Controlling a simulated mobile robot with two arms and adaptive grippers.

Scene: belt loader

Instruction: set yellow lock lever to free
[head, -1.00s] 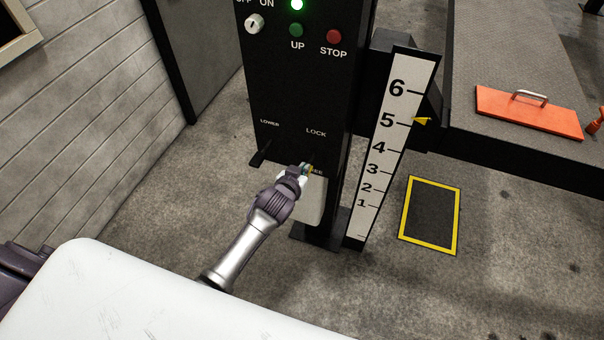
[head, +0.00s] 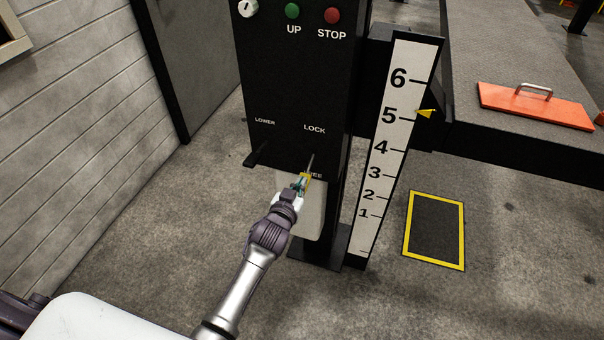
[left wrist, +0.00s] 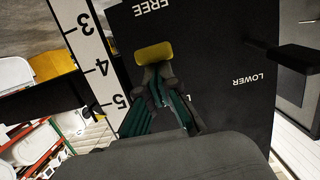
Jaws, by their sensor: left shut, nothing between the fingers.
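The yellow lock lever (head: 307,177) is on the black control panel, below the word LOCK. Its thin shaft slants down, and its yellow end is beside the partly hidden FREE label. In the left wrist view the yellow end (left wrist: 153,53) is just under the upside-down word FREE. My left gripper (head: 301,184) is shut and empty, its fingertips at the yellow end. In the left wrist view the closed fingers (left wrist: 158,76) are at the handle's LOCK side; I cannot tell if they touch. My right gripper is not in view.
A black LOWER lever (head: 257,154) sticks out to the left on the panel (head: 285,80). Green UP and red STOP buttons are above. A numbered scale (head: 381,148) with a yellow pointer (head: 426,113) stands to the right. An orange-red plate with a handle (head: 535,106) lies on the platform.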

